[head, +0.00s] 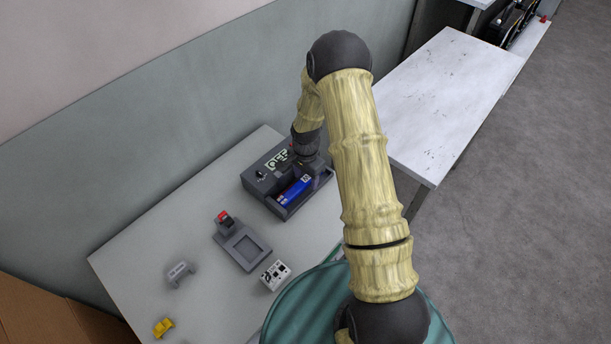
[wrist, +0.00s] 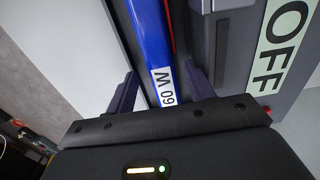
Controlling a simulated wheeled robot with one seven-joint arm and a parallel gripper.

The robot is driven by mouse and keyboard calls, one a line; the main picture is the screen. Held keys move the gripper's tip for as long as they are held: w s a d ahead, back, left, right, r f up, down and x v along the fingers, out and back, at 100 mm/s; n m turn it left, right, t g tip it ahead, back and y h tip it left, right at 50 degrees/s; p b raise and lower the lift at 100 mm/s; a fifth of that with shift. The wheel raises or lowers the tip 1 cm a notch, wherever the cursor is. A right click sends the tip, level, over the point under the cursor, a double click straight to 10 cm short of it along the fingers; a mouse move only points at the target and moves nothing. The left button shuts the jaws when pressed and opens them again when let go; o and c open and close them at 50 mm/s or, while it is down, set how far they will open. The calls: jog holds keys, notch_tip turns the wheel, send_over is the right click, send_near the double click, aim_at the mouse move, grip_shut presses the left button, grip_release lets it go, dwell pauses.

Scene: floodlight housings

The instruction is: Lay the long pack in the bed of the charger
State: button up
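The long pack (head: 294,192) is blue with a white end label. It lies in the open bed of the dark grey charger (head: 258,185), which has an "OFF" panel. My gripper (wrist: 160,88) is open, with one finger on each side of the pack's near end and visible gaps between. Whether the pack is fully seated cannot be told.
On the same grey table (head: 140,265) stand a grey cradle (head: 240,246) with a red part, a white socketed box (head: 276,275), a grey bracket (head: 180,273) and a yellow item (head: 162,327). A bare white table (head: 440,100) is at the right.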

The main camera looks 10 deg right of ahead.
jog(key=shift+w+a, duration=0.1)
jog(key=shift+w+r, duration=0.15)
jog(key=shift+r, duration=0.3)
notch_tip(320, 180, up, 16)
jog(key=b, duration=0.2)
jog(key=shift+r, duration=0.25)
jog(key=shift+s, duration=0.25)
jog(key=s+r+n+t, duration=0.2)
jog(key=s+r+n, duration=0.3)
jog(key=s+n, duration=0.6)
jog(key=s, duration=0.8)
jog(key=shift+t, duration=0.3)
dwell(0.5)
